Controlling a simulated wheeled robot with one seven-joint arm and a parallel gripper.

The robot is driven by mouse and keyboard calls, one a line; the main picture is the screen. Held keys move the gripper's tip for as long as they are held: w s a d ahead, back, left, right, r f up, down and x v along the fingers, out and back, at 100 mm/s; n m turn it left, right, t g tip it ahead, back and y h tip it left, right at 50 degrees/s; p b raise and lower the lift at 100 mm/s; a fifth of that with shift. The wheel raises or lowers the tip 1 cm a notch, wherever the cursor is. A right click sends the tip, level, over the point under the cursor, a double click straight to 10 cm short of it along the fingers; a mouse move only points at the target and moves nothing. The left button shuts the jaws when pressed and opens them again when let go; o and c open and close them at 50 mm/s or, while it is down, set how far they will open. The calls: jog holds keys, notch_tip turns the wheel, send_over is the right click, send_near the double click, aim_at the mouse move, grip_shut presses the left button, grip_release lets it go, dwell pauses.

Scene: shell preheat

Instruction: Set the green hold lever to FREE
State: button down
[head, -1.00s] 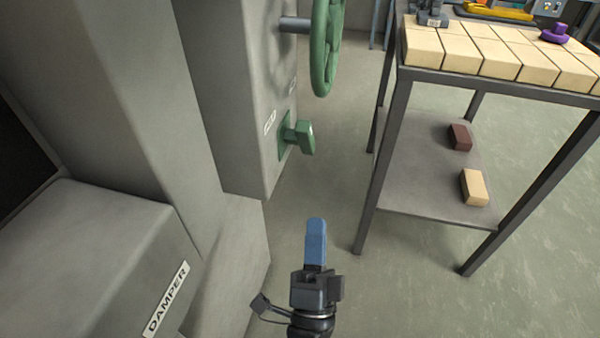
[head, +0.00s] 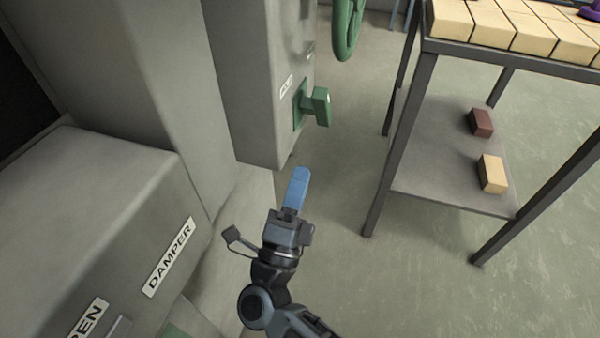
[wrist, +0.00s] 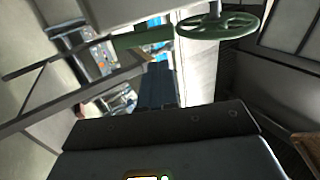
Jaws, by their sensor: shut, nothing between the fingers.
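The green hold lever (head: 320,105) sticks out from a green plate on the lower side face of the grey cabinet (head: 245,80). A small white label (head: 286,85) sits beside it, its text too small to read. My gripper (head: 300,175) is shut and empty, its blue fingers pointing up the picture, below the lever and apart from it. In the wrist view my fingers (wrist: 158,85) also show, and a green bar (wrist: 140,38), likely the lever, lies beyond them to the upper left.
A green handwheel (head: 347,25) is above the lever; it also shows in the wrist view (wrist: 218,25). A metal table (head: 520,60) with tan bricks stands at the right, two bricks on its lower shelf (head: 440,185). A grey box labelled DAMPER (head: 168,256) is at the left.

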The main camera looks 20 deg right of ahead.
aim_at(320, 107)
jog(key=x, duration=1.1)
jog(key=shift+w+d+p, duration=0.1)
jog(key=shift+w+p, duration=0.05)
jog(key=shift+p, duration=0.25)
jog(key=shift+r, duration=0.15)
jog(key=shift+r+p, duration=0.15)
jog(key=shift+p, duration=0.3)
